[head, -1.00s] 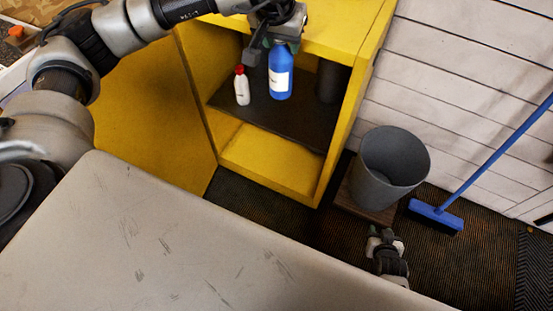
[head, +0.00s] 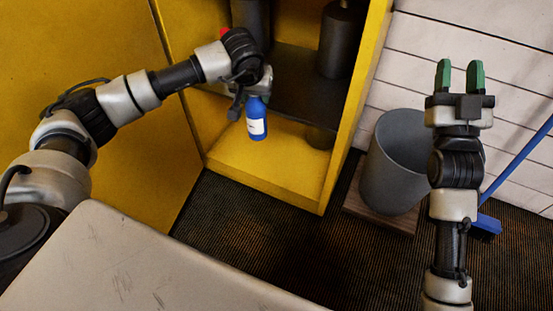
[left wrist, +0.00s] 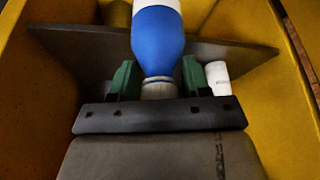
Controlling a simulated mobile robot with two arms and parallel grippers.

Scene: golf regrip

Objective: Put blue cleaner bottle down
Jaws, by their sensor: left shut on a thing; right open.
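The blue cleaner bottle (head: 257,126), with a white label, hangs below my left gripper (head: 257,92), nearly upright. My left gripper is shut on its neck. In the head view the bottle appears against the yellow lower compartment of the cabinet (head: 270,180); whether its base touches anything is unclear. In the left wrist view the bottle (left wrist: 157,40) stands between the green fingers (left wrist: 158,82). My right gripper (head: 460,76) is open and empty, above and right of the grey bin.
A dark shelf (head: 300,95) crosses the cabinet, with dark containers (head: 342,45) on it. A white bottle (left wrist: 217,77) is beside my left gripper; its red cap (head: 224,32) shows in the head view. A grey bin (head: 385,175) and blue broom (head: 487,226) stand right.

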